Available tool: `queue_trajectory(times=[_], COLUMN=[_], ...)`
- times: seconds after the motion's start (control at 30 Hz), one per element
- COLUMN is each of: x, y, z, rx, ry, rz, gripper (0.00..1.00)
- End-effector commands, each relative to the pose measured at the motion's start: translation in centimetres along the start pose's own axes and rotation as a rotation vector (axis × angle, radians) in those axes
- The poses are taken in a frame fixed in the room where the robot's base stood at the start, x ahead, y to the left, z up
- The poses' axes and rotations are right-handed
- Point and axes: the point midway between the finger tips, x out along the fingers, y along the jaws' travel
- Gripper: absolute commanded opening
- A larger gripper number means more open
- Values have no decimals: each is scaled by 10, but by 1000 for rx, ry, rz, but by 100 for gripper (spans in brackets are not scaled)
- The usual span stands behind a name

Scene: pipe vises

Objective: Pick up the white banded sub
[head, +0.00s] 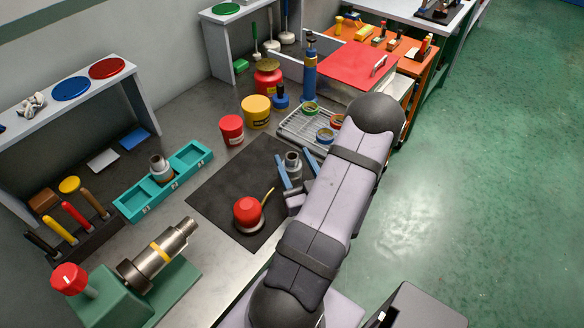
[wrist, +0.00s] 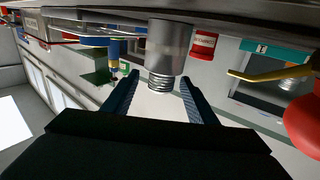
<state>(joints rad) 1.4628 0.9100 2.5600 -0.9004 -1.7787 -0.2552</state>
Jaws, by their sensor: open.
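A grey metal sub (head: 292,160) stands upright on the black mat; no white band can be made out on it. It also shows in the wrist view as a metal cylinder with a threaded end (wrist: 168,50). My gripper (head: 297,170) is open, its blue fingers on either side of this sub. In the wrist view, my gripper (wrist: 158,92) has the threaded end between its fingertips, with gaps at the sides. A second sub (head: 160,168) stands in the middle compartment of the teal tray (head: 134,205); its band colour is unclear. My arm hides part of the mat.
A red-topped item with a yellow lever (head: 248,211) sits on the black mat (head: 213,193), nearer the front. A green vise (head: 120,297) holds a yellow-banded pipe (head: 158,252) at front left. Red (head: 231,130) and yellow (head: 256,112) tubs and a wire rack (head: 293,130) stand behind.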

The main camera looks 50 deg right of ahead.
Motion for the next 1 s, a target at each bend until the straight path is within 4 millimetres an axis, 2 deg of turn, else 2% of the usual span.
queue_trajectory(times=[0.17, 0.33, 0.5, 0.83, 1.0], x=[10, 30, 47, 51, 51], y=[-1, -4, -3, -2, -2], z=[0, -9, -8, -6, -6], rx=[-4, -2, -1, 0, 0], ry=[3, 1, 1, 1, 1], rz=[-4, -6, -4, 0, 0], gripper=[52, 52, 52, 52, 12])
